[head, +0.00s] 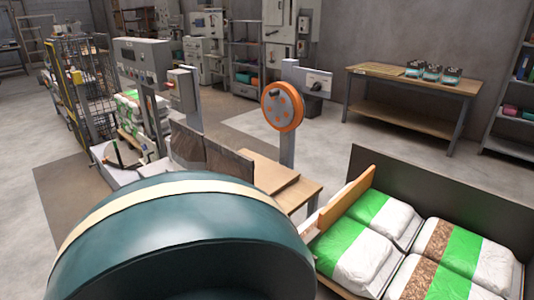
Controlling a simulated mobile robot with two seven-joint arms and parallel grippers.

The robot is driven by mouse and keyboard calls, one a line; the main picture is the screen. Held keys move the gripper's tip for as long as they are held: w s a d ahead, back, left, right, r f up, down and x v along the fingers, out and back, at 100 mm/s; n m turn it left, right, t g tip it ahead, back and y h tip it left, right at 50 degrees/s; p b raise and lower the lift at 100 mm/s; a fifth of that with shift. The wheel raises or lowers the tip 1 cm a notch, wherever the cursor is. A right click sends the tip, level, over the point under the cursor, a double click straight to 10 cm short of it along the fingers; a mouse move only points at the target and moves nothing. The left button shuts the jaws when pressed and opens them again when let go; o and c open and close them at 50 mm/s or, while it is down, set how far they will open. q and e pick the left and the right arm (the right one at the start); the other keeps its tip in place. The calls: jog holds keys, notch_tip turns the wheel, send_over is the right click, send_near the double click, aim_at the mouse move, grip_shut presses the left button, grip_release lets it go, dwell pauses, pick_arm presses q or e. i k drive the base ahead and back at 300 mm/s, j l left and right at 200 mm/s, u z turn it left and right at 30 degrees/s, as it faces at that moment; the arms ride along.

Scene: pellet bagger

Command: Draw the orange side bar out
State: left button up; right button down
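The orange side bar (347,198) shows in the head view at right of centre. It runs along the left edge of the bin of filled bags, slanting up from near to far. Its upper face and far end show; its near end and any fastening are not clear. Neither of my grippers is in view, and nothing is seen touching the bar.
Several green and white bags (365,250) lie right of the bar, before a dark panel (440,195). A wooden table (275,180) and a post with an orange wheel (283,107) stand left of it. A large teal rounded shape blocks the foreground.

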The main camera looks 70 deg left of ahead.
aim_at(335, 209)
jog(key=j+u, duration=0.1)
jog(key=u, duration=1.75)
jog(key=i+z, duration=0.35)
jog(key=k+l, duration=0.05)
